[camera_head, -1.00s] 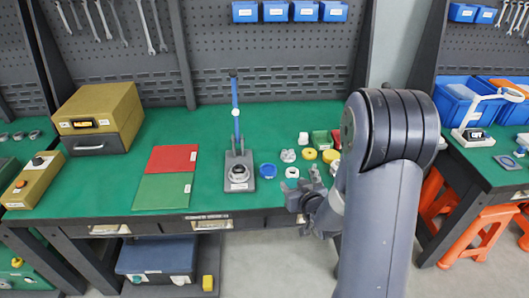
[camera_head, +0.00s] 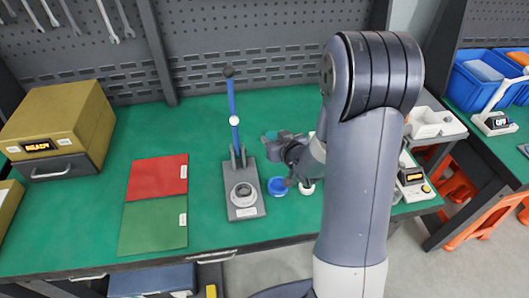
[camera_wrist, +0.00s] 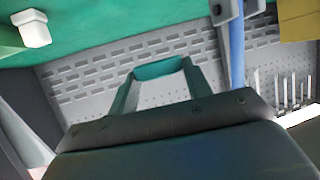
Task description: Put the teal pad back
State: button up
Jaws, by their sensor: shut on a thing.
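My gripper (camera_head: 279,143) is raised above the green table (camera_head: 215,110), to the right of the blue-levered press. In the wrist view its two fingers are shut on the teal pad (camera_wrist: 158,70), which spans between the fingertips. In the head view the pad is small and blends with the table. The grey press (camera_head: 243,208) has its blue lever (camera_head: 234,130) upright, and a metal ring sits on its base. My arm hides part of the table to the right.
A blue ring (camera_head: 278,187) lies right of the press. A red mat (camera_head: 158,173) and a green mat (camera_head: 152,226) lie left of it. A tan and grey instrument (camera_head: 60,130) stands at the back left. A labelled device (camera_head: 412,181) stands right of my arm.

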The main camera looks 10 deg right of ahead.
jog(key=shift+w+f, duration=0.15)
jog(key=shift+f, duration=4.8)
